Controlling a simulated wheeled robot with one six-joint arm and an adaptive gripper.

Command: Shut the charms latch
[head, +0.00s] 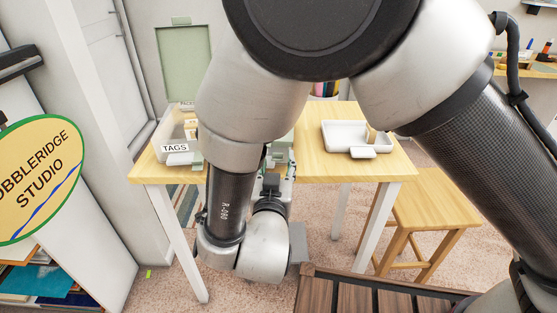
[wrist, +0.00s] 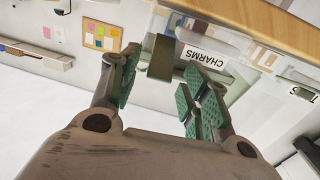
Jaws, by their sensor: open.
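The charms box (wrist: 240,72) shows upside down in the wrist view, a clear box at the table edge with a white CHARMS label. An olive-green flap (wrist: 160,58), seemingly its latch, sticks out beside the label. My gripper (wrist: 160,76) is open, with a green-padded finger on either side of the flap's line. The flap lies beyond or between the fingertips; contact cannot be made out. In the head view my arm hides most of the charms box, and only a pale green part (head: 281,152) shows beside my gripper (head: 275,178).
A white tray (head: 345,135) with a small wooden piece is on the right. A wooden stool (head: 440,200) stands right of the table. A dark slatted surface (head: 370,300) is in front.

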